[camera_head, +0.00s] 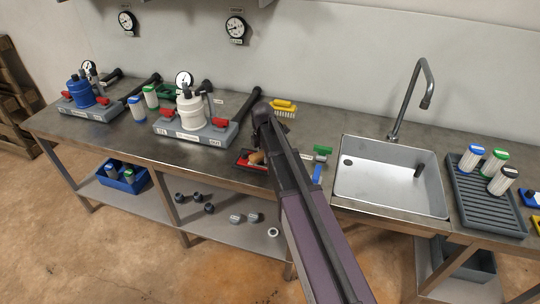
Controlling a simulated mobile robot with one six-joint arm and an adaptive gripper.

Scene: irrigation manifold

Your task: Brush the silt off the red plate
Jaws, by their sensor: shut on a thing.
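A red plate (243,162) lies on the steel bench near its front edge, just left of my arm. Its surface looks dark inside a red edge, and my arm hides its right part. I cannot tell how much silt is on it. My gripper (267,149) is over the plate, mostly hidden by my own arm. A yellow brush (284,105) with pale bristles stands at the back of the bench.
Left are two manifold units, one with a blue housing (81,93), one with a white housing (191,110). Right of my arm lie a blue-handled tool (317,172) and a green piece (323,149). Further right are the sink (385,185), tall faucet (425,90) and grey rack (478,205).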

